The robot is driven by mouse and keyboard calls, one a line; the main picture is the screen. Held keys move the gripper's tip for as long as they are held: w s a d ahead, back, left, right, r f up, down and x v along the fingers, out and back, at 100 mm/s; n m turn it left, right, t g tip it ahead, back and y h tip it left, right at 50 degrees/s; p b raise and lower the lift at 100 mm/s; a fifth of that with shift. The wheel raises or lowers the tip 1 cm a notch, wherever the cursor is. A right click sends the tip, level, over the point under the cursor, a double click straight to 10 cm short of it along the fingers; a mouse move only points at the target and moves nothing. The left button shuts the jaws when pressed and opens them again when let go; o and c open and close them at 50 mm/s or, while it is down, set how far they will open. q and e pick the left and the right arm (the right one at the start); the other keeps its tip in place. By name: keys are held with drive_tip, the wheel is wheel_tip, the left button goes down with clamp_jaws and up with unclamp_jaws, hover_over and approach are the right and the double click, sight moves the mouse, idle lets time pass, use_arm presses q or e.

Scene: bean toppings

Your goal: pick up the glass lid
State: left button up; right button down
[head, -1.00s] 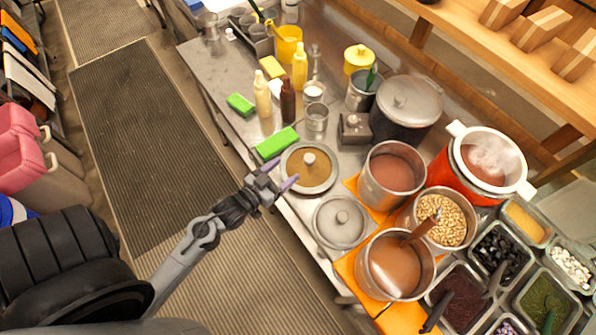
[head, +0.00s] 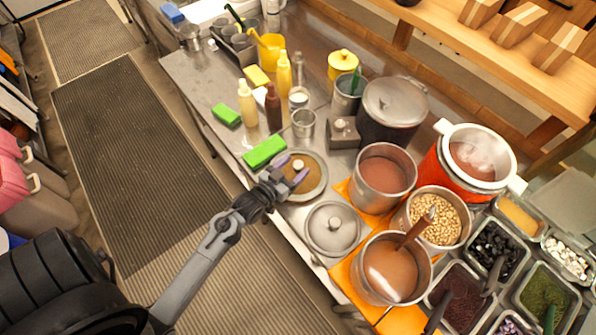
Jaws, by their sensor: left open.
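The glass lid (head: 316,184) is round, with a metal rim, a clear brownish middle and a pale knob (head: 298,165). It lies flat near the table's front edge, in the middle of the head view. My left gripper (head: 291,170) reaches in from the lower left over the lid's near left part. Its two purple-tipped fingers are open and empty, close to the knob; I cannot tell whether they touch it. The gripper hides part of the lid's left rim. My right gripper is not in view.
A grey metal lid (head: 332,236) lies just below the glass lid. Metal pots of brown liquid (head: 384,178) and beans (head: 437,217) stand to the right. A green sponge (head: 265,151), a metal cup (head: 303,123) and sauce bottles (head: 273,108) stand behind.

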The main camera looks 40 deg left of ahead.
use_arm(q)
drive_tip(key=shift+w+f, duration=0.2)
drive_tip(key=shift+w, duration=0.95)
drive_tip(key=shift+c, duration=0.3)
clamp_jaws()
drive_tip(key=shift+r, duration=0.1)
